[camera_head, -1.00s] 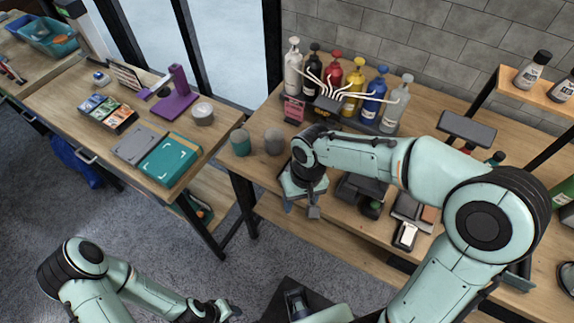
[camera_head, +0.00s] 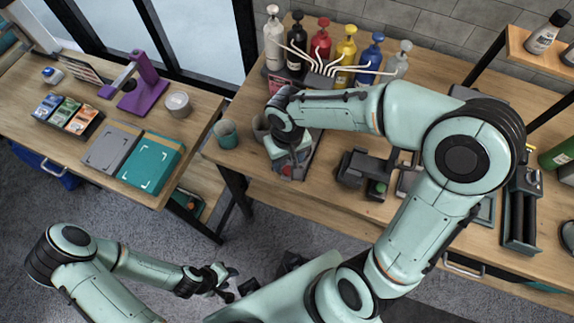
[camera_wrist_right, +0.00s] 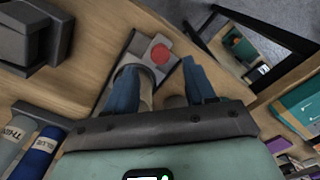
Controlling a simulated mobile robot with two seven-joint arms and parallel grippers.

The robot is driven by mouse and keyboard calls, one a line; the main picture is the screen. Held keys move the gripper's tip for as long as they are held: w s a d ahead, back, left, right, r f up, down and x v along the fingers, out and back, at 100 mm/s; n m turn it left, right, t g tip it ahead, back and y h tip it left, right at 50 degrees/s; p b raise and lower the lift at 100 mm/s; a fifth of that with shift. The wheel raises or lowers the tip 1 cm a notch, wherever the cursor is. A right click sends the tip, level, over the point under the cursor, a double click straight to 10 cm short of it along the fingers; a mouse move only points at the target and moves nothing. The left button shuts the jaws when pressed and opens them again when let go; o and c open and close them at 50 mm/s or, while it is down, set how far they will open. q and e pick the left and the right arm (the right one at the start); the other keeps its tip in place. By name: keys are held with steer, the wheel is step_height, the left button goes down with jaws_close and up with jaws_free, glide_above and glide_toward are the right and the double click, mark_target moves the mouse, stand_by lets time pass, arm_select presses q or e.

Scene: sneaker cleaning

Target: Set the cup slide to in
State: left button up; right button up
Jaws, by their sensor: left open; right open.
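The pump-bottle dispenser (camera_head: 318,88) stands at the back of the workbench with several coloured bottles. A flat grey slide-like plate (camera_head: 309,158) lies in front of it, mostly under my right gripper (camera_head: 297,164). In the right wrist view a grey plate with a round red spot (camera_wrist_right: 158,54) lies just beyond the open fingers (camera_wrist_right: 160,80). I cannot tell whether the fingers touch it. A grey cup (camera_head: 260,126) is partly hidden behind my right wrist. A teal cup (camera_head: 226,133) stands left of it. My left gripper (camera_head: 226,282) is open and empty, over the floor.
A dark device (camera_head: 362,170) stands right of my right gripper on the bench. The left table holds a purple stand (camera_head: 143,88), a teal box (camera_head: 152,163) and a tray of small packs (camera_head: 70,115).

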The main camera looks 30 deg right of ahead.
mark_target(288, 169)
step_height(288, 169, down, 5)
steer(key=shift+r, duration=0.1)
stand_by(0.3)
steer(key=shift+w, duration=0.1)
jaws_close()
